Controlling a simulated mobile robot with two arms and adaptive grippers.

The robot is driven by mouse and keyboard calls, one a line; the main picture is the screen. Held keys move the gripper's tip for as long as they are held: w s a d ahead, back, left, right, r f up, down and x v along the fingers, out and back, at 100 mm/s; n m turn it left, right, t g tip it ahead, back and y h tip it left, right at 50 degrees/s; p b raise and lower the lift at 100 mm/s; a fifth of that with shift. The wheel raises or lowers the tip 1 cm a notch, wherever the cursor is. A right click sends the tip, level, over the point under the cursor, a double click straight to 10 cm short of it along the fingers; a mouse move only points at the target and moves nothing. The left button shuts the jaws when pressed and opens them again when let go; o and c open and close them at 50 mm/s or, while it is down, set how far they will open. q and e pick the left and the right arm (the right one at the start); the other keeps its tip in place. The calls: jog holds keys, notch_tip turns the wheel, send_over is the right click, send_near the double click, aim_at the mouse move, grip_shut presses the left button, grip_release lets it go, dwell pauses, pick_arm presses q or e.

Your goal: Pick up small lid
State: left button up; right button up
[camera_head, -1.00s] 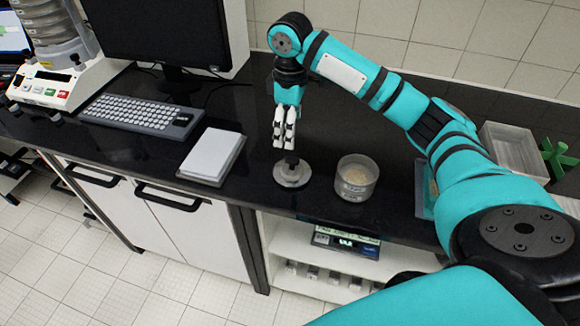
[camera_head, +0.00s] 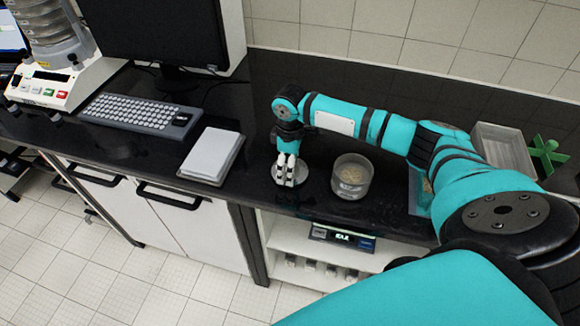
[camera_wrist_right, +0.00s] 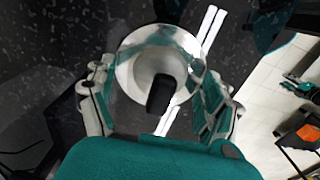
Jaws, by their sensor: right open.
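The small lid (camera_head: 299,174) is a round metallic disc with a dark knob, lying on the black counter. In the right wrist view the lid (camera_wrist_right: 128,78) sits between the fingers, with its black knob (camera_wrist_right: 161,94) pointing toward the camera. My right gripper (camera_head: 289,182) is lowered over the lid, pointing down, and hides most of it. In the right wrist view the right gripper's fingers (camera_wrist_right: 158,118) are open on either side of the knob, with gaps visible. My left gripper is not in view.
A clear container (camera_head: 352,177) with grainy material stands just right of the lid. The black counter (camera_head: 252,215) ends close in front of the lid. A clear tray (camera_head: 503,148) stands farther right.

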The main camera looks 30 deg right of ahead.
jog(key=shift+a, duration=0.1)
jog(key=shift+c, duration=0.4)
jog(key=c, duration=1.3)
jog(key=shift+c, duration=0.2)
jog(key=shift+r, duration=0.15)
